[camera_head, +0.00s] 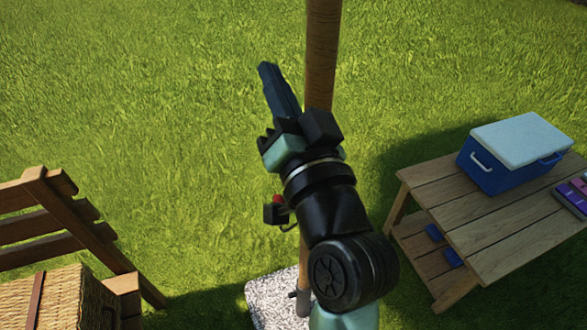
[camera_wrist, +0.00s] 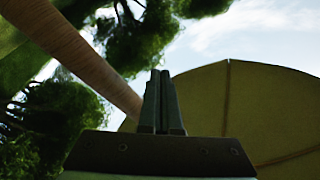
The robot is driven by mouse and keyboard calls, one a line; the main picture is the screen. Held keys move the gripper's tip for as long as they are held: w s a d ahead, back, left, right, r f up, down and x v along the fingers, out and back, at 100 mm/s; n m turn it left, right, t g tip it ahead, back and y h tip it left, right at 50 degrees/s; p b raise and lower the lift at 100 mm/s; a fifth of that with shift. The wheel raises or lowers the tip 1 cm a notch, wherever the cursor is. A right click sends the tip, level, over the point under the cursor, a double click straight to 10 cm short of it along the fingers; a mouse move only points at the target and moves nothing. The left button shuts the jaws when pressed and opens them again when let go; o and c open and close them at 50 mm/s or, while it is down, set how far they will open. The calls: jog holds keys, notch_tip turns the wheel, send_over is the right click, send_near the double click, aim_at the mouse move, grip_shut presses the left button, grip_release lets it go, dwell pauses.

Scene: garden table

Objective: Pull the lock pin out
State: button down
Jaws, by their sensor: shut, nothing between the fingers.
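My gripper (camera_head: 268,72) is raised beside the wooden umbrella pole (camera_head: 322,45), its fingers angled up and to the left. In the wrist view the two fingers (camera_wrist: 160,78) are together with nothing between them, and the pole (camera_wrist: 85,55) runs diagonally on their left. A small red piece (camera_head: 277,199) on a dark block shows left of my wrist; I cannot tell whether it is the lock pin or what it is fixed to. No lock pin is clearly seen. My arm hides part of the pole.
The open tan canopy (camera_wrist: 235,105) fills the right of the wrist view. A speckled stone base (camera_head: 266,298) is under the pole. A wooden table (camera_head: 500,235) with a blue cooler (camera_head: 490,172) stands right. A chair (camera_head: 75,220) and wicker basket (camera_head: 60,300) are left.

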jog(key=s+d+f+m+b, duration=0.1)
jog(key=s+d+f+m, duration=0.1)
jog(key=f, duration=0.8)
jog(key=s+d+f+m+g+y+b, duration=0.1)
jog(key=s+f+m, duration=0.3)
jog(key=f, duration=0.6)
jog(key=s+d+f+m+g+b, duration=0.1)
jog(key=s+d+f+m+b, duration=0.1)
jog(key=f, duration=0.9)
jog(key=d+m+b, duration=0.1)
jog(key=d+m, duration=0.1)
jog(key=m, duration=0.1)
jog(key=shift+s, duration=0.4)
jog(key=shift+w+a, duration=0.1)
jog(key=p+x, duration=0.1)
jog(key=x, duration=0.9)
jog(key=shift+a, duration=0.1)
